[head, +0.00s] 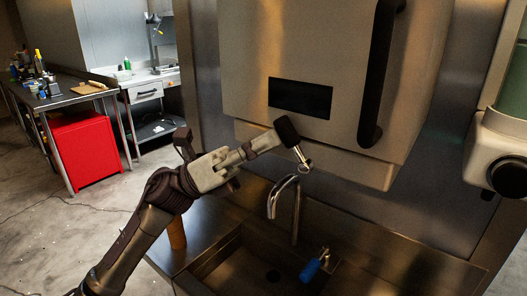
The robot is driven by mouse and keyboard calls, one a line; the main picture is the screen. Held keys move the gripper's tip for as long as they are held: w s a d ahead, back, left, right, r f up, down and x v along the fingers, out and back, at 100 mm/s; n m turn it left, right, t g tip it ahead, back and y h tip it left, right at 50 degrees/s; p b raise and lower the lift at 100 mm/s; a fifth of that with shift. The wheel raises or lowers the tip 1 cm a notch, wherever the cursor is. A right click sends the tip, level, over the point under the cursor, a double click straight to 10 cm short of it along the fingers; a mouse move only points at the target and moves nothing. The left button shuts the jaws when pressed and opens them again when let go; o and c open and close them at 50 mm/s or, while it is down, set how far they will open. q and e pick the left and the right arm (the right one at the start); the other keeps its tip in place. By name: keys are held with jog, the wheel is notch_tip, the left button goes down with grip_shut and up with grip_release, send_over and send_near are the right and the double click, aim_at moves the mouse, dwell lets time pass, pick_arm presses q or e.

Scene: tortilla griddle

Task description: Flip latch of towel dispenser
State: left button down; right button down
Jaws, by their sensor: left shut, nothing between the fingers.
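A large pale metal box (310,45) hangs over the sink, with a dark rectangular window and a long black handle; it may be the dispenser. At its lower front edge is a small lever with a black grip (287,130) and a metal ring end, which looks like the latch. My left gripper (272,142) reaches in from the left, shut and empty, its fingertips at the black grip. I cannot tell whether they touch it. My right gripper is not in view.
A curved faucet (284,184) stands just below the lever, over a steel sink (215,258). A blue-handled tap (311,269) is at the sink's right. A white unit with a black knob (508,177) is at the right edge. A red cabinet (87,152) stands far left.

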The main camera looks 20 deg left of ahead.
aim_at(283, 127)
pick_arm(q)
jog(key=r+m+y, duration=0.1)
jog(key=d+m+g+y+p, duration=0.1)
jog(key=r+m+g+y, duration=0.1)
jog(key=y, duration=0.1)
jog(key=shift+s+d+r+p, duration=0.15)
jog(key=shift+s+r+p, duration=0.15)
jog(key=shift+p, duration=0.1)
jog(key=shift+s+d+r+m+y+p, duration=0.1)
jog(key=shift+d+r+m+y+p, duration=0.1)
jog(key=shift+d+m+y+p, duration=0.25)
jog(key=shift+s+d+r+m+y+p, duration=0.15)
jog(key=shift+y+p, duration=0.15)
jog(key=shift+y, duration=0.35)
jog(key=shift+d+y, duration=0.1)
jog(key=shift+y, duration=0.2)
